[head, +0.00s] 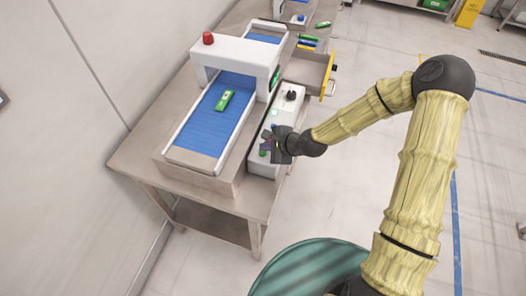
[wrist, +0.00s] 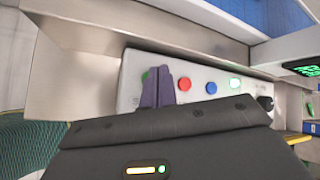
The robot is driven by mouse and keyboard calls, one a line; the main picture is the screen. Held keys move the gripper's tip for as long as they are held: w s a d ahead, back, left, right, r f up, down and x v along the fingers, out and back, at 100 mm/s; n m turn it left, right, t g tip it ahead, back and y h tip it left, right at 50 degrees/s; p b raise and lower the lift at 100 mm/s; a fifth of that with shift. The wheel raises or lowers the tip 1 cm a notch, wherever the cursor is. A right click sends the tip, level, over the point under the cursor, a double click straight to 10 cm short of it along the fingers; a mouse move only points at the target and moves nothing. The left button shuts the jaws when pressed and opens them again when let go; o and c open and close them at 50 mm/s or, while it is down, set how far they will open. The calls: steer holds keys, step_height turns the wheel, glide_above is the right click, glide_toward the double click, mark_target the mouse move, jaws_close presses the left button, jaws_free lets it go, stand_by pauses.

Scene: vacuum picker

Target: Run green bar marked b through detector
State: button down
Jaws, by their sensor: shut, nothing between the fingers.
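A green bar with a pale label (head: 225,100) lies on the blue conveyor belt (head: 208,128), in front of the detector's white arch (head: 236,55). Its letter is too small to read. My gripper (head: 268,147) is shut and empty at the near end of the white control box (head: 289,112). In the wrist view its dark fingers (wrist: 158,74) are together over the panel, partly covering a green button (wrist: 145,76). Whether they touch it I cannot tell.
A red lamp (head: 208,38) tops the arch. An open drawer or tray with a yellow front (head: 328,76) juts out on the right. Several more bars (head: 307,43) lie beyond it, with another green bar (head: 322,25) farther back. The floor to the right is open.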

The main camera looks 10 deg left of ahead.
step_height(320, 180, up, 5)
steer(key=p, duration=0.3)
steer(key=shift+p, duration=0.35)
steer(key=shift+d+f, duration=0.1)
stand_by(0.5)
steer(key=shift+d, duration=0.25)
steer(key=s+d+r+n+h+b, duration=0.1)
steer(key=s+d+r+n, duration=0.3)
steer(key=d, duration=0.5)
steer(key=s+d+r+n+h+b, duration=0.1)
steer(key=s+d+r+n+h, duration=0.2)
steer(key=d, duration=0.6)
steer(key=s+d+r+n+g+h+b, duration=0.1)
steer(key=s+d+r+n+h, duration=0.3)
steer(key=d, duration=0.5)
steer(key=s+n, duration=0.1)
steer(key=n, duration=0.1)
steer(key=shift+s+d+r+n+b, duration=0.15)
steer(key=shift+s+r+n+b, duration=0.05)
steer(key=shift+r+n+b, duration=0.15)
